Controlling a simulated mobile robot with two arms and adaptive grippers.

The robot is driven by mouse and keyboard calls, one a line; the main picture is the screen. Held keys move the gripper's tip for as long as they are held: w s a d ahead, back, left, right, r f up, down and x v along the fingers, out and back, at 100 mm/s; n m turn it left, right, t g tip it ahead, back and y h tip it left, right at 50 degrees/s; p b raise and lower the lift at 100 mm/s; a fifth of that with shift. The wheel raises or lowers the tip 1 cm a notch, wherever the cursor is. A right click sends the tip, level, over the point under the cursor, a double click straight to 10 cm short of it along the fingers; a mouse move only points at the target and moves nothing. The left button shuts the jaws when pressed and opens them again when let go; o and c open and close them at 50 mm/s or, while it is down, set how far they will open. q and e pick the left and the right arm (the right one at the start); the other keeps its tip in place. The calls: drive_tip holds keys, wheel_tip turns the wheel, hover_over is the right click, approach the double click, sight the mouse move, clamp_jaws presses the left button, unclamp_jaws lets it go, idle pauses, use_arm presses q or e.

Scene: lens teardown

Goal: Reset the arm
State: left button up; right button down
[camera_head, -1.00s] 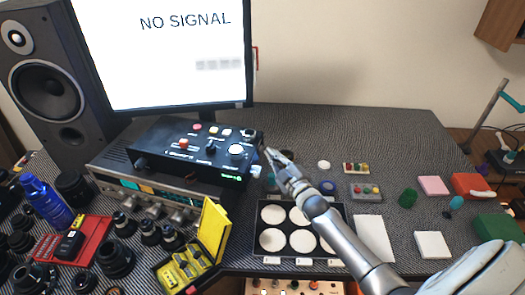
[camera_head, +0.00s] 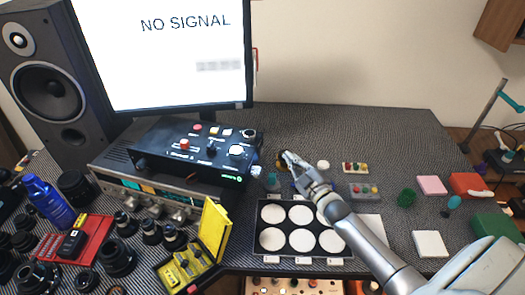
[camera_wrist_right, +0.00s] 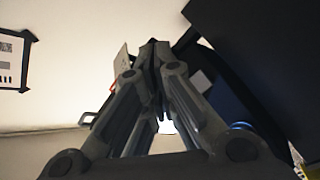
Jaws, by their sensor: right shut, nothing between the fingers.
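My right arm reaches in from the lower right in the head view. Its gripper (camera_head: 287,158) is over the table, right of the black control box (camera_head: 195,153) and above the far edge of the tray. In the right wrist view the gripper's fingers (camera_wrist_right: 155,50) come together at the tips with nothing between them. My left gripper does not show in either current view.
A black tray (camera_head: 258,228) with white round pads stands below my right arm. A monitor (camera_head: 165,50) and a speaker (camera_head: 45,75) stand at the back left. A yellow case (camera_head: 214,228), lens parts and a blue bottle (camera_head: 45,200) crowd the left.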

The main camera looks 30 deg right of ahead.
idle(0.4)
